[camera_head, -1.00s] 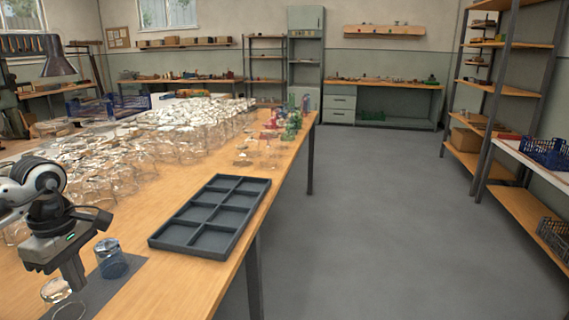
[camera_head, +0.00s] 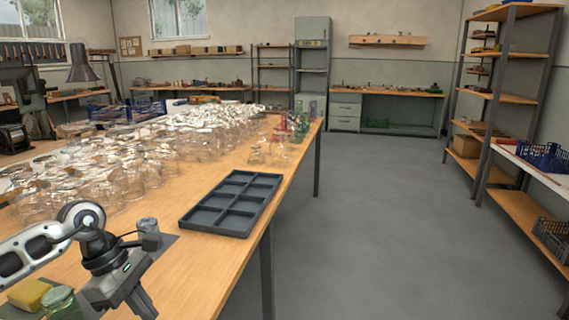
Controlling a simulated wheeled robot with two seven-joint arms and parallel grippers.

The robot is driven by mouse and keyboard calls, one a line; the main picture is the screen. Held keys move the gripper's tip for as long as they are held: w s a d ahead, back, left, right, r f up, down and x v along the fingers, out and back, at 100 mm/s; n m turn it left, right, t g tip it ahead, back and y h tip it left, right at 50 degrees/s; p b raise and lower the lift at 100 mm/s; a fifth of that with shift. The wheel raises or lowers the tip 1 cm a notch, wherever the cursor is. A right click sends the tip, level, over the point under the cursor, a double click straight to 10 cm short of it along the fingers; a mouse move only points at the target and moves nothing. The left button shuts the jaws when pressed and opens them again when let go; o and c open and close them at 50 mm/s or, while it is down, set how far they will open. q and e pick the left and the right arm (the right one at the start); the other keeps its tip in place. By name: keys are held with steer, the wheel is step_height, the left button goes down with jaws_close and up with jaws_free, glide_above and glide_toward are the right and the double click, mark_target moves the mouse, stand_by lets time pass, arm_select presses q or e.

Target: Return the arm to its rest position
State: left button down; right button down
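My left arm comes in at the lower left of the head view, and its gripper (camera_head: 138,306) points down and right near the bottom edge. Its fingertips are cut off or hidden, so I cannot tell whether it is open or shut. My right gripper is not in view.
An empty dark compartment tray (camera_head: 216,231) lies near the right table edge. Many clear glass jars (camera_head: 105,185) crowd the left of the table. A yellow block (camera_head: 29,293) and a greenish jar (camera_head: 62,303) sit at the lower left. The floor (camera_head: 370,220) right of the table is clear.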

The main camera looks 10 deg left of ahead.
arm_select(q)
steer(key=s+d+r+n+t+h+p, duration=0.1)
steer(key=d+r+n+t+h, duration=0.1)
steer(key=d+n+t+h, duration=0.65)
steer(key=s+d+r+n+t+h, duration=0.15)
steer(key=d+n+h, duration=0.35)
steer(key=d+n, duration=0.85)
steer(key=s+a+f+n+y, duration=0.2)
steer(key=s+f+n+y, duration=0.3)
steer(key=n, duration=0.9)
steer(key=s+a+f+n+y, duration=0.2)
steer(key=s+f+n+y, duration=0.3)
steer(key=f+n+y, duration=0.4)
step_height(320, 180, down, 4)
steer(key=n, duration=0.6)
steer(key=shift+a+r+p, duration=0.15)
steer(key=shift+r+p, duration=0.05)
steer(key=shift+p, duration=0.15)
steer(key=shift+s, duration=0.1)
